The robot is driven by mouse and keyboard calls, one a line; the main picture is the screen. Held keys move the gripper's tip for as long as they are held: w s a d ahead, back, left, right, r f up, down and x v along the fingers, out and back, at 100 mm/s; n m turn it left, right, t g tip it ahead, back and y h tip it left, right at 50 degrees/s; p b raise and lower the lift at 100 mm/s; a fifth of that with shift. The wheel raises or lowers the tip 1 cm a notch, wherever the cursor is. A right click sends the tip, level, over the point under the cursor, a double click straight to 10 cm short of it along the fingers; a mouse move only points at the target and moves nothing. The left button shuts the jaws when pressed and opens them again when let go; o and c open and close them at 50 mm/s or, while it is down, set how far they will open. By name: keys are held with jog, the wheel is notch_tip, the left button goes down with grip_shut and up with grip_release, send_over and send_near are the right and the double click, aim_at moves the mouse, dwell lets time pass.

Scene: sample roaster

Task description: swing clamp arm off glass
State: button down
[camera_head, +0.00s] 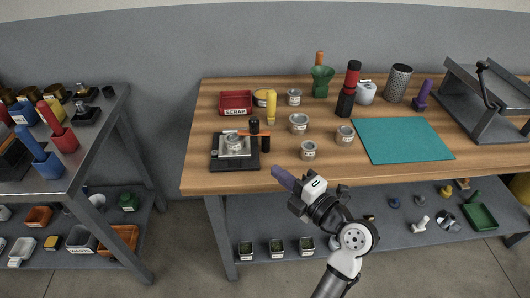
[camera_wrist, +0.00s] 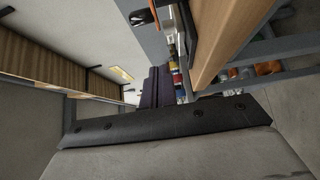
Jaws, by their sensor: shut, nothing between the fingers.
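The clamp fixture has a black base plate (camera_head: 222,161) at the front left of the wooden table. A silver round holder (camera_head: 236,144) stands on it; I cannot make out the glass itself. The orange clamp arm (camera_head: 250,133) lies across the top of the holder, reaching right toward black posts. An orange piece, apparently the arm, shows at the top of the wrist view (camera_wrist: 153,12). My gripper (camera_head: 275,171) is shut and empty at the table's front edge, right of the fixture and apart from it. Its purple fingers also show in the wrist view (camera_wrist: 155,86).
Several labelled tins, such as one near the front (camera_head: 308,151), stand right of the fixture. A yellow-handled tool (camera_head: 271,105) and a red scrap bin (camera_head: 236,98) are behind it. A teal mat (camera_head: 402,140) lies to the right. The table front between fixture and tins is clear.

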aim_at(249, 134)
jog(key=p+x, duration=0.1)
jog(key=x, duration=0.2)
jog(key=p+x, duration=0.2)
jog(key=x, duration=0.1)
jog(key=p+x, duration=0.1)
jog(key=x, duration=0.3)
jog(key=shift+s+a+r+p, duration=0.1)
jog(key=shift+r+p, duration=0.15)
jog(key=shift+p, duration=0.1)
jog(key=shift+w+d+p, duration=0.15)
jog(key=shift+w+p, duration=0.15)
jog(key=shift+w, duration=0.25)
jog(key=shift+w+d+p, duration=0.15)
jog(key=shift+w+p, duration=0.15)
jog(key=shift+w, duration=0.3)
jog(key=shift+w+d+f, duration=0.1)
jog(key=shift+w+f, duration=0.15)
jog(key=shift+w, duration=0.45)
